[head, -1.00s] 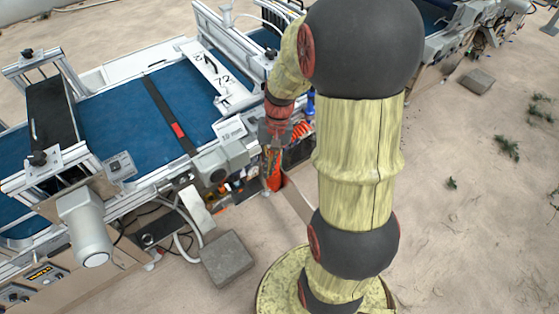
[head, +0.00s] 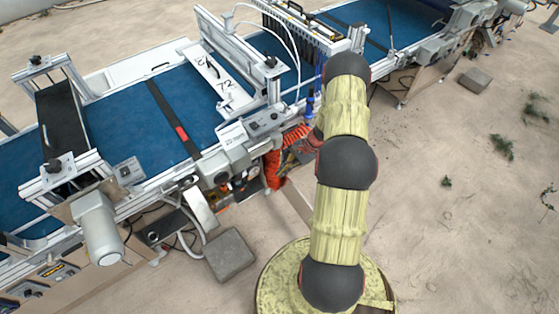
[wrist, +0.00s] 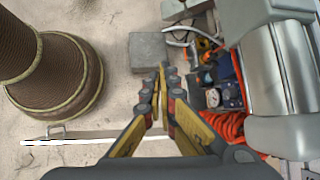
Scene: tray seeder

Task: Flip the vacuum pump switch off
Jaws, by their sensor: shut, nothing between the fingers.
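The vacuum pump gear sits under the near side of the blue belt machine. In the wrist view it shows as a cluster with a round gauge (wrist: 213,97), blue parts and a coiled red hose (wrist: 232,126). The red hose (head: 274,168) also shows in the head view. I cannot make out the pump switch or its position in either view. My gripper (wrist: 166,72) is shut and empty in the wrist view, apart from the gear and to its left in the picture. In the head view my arm hides the gripper.
A grey block (wrist: 149,52) lies on the sand by the gear; it also shows in the head view (head: 231,254). A large silver motor housing (wrist: 278,70) stands right of the gear. The belt machine (head: 120,120) fills the left of the head view.

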